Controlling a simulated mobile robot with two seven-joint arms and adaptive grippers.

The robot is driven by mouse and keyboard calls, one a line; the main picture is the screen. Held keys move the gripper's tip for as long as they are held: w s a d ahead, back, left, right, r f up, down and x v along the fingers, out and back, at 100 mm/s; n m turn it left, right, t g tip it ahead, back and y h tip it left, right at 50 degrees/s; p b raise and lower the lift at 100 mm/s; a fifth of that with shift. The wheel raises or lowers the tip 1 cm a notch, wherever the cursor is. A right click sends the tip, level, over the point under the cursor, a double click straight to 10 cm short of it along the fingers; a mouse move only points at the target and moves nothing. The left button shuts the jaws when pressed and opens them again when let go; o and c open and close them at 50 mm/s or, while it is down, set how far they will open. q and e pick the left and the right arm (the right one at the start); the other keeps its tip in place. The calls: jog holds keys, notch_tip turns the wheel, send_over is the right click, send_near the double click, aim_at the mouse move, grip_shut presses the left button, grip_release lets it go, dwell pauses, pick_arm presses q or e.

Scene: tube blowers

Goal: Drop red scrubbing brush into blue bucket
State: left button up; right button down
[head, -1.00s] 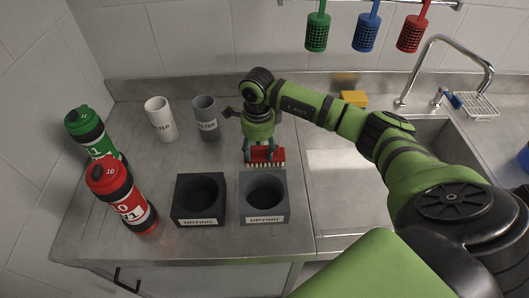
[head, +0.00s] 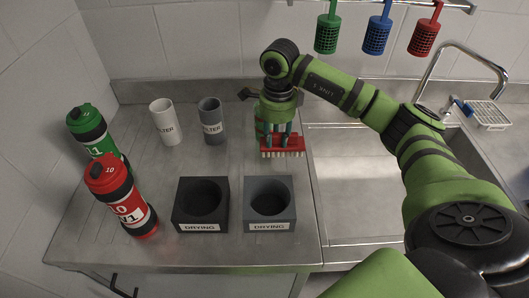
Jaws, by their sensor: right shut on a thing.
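The red scrubbing brush (head: 293,143) has pale bristles along its underside. My right gripper (head: 277,133) is shut on it and holds it bristles down, behind the right drying block and near the sink's left edge. I cannot tell whether the bristles touch the counter. The gripper's fingers partly cover the brush. My left gripper is not in view.
Two dark drying blocks (head: 202,226) (head: 270,225) stand at the counter's front. A white filter cup (head: 165,124) and a grey one (head: 211,123) stand behind. A green bottle (head: 91,127) and a red bottle (head: 124,202) stand left. The sink (head: 350,195) is right. Colored baskets hang above.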

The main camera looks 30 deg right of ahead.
jog(key=s+d+r, duration=0.1)
jog(key=d, duration=0.1)
jog(key=d+r+b, duration=0.1)
jog(key=d+r, duration=0.1)
jog(key=d, duration=0.1)
jog(key=s+d+r+b, duration=0.1)
jog(key=d, duration=0.1)
jog(key=shift+s+d+r, duration=0.15)
jog(key=shift+s+r, duration=0.05)
jog(key=shift+s, duration=0.15)
jog(key=shift+s+d+r, duration=0.15)
jog(key=shift+d+r, duration=0.25)
